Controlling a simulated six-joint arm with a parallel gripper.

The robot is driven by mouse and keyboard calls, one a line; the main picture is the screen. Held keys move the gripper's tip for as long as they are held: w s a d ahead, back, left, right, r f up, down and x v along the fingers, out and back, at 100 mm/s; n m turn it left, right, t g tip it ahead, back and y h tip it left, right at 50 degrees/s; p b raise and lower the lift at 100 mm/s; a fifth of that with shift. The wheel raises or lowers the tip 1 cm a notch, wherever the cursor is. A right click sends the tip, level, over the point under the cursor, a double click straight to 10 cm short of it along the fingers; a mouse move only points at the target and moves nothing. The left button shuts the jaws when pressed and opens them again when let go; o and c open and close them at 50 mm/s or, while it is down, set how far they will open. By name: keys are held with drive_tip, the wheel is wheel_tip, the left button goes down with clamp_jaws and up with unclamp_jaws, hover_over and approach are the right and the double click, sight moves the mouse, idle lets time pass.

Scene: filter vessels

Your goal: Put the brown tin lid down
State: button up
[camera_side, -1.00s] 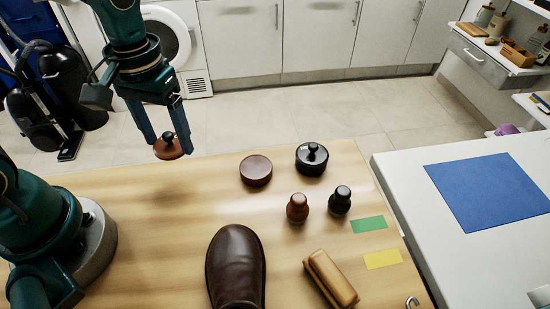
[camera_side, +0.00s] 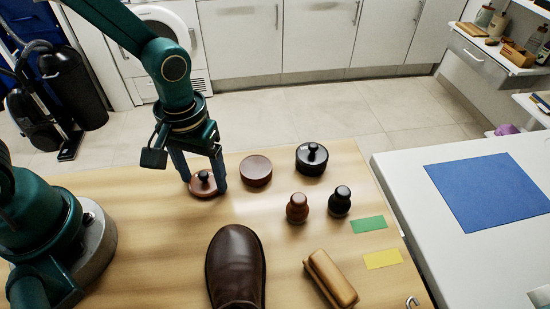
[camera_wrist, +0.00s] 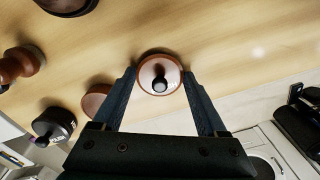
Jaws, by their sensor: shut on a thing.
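The brown tin lid (camera_side: 203,187) is a shallow reddish-brown disc with a black knob. My gripper (camera_side: 204,185) has a finger on each side of its rim and is shut on it. The lid is level and at or just above the wooden table; I cannot tell if it touches. In the wrist view the lid (camera_wrist: 147,80) sits between the fingertips (camera_wrist: 160,76). The brown tin (camera_side: 256,171) stands just right of the gripper, and it also shows in the wrist view (camera_wrist: 95,101).
A black lidded tin (camera_side: 311,160), a brown shaker (camera_side: 297,208) and a black shaker (camera_side: 340,201) stand further right. A brown shoe (camera_side: 236,262) and a tan brush (camera_side: 330,277) lie nearer the camera. Green (camera_side: 369,224) and yellow (camera_side: 383,260) patches mark the table. Bare wood lies in front of the lid.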

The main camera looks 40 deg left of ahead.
sight(203, 175)
drive_tip(key=o, duration=1.2)
drive_tip(key=shift+f, duration=0.15)
drive_tip(key=shift+o, duration=0.2)
wheel_tip(203, 175, up, 12)
drive_tip(key=f, duration=0.1)
drive_tip(key=s+a+r+m+t, duration=0.3)
drive_tip(key=s+a+r+t, duration=0.1)
drive_tip(key=s+a+t, duration=0.1)
drive_tip(key=shift+s+r+m+t, duration=0.25)
drive_tip(key=shift+s+m+t, duration=0.05)
drive_tip(key=shift+s, duration=0.3)
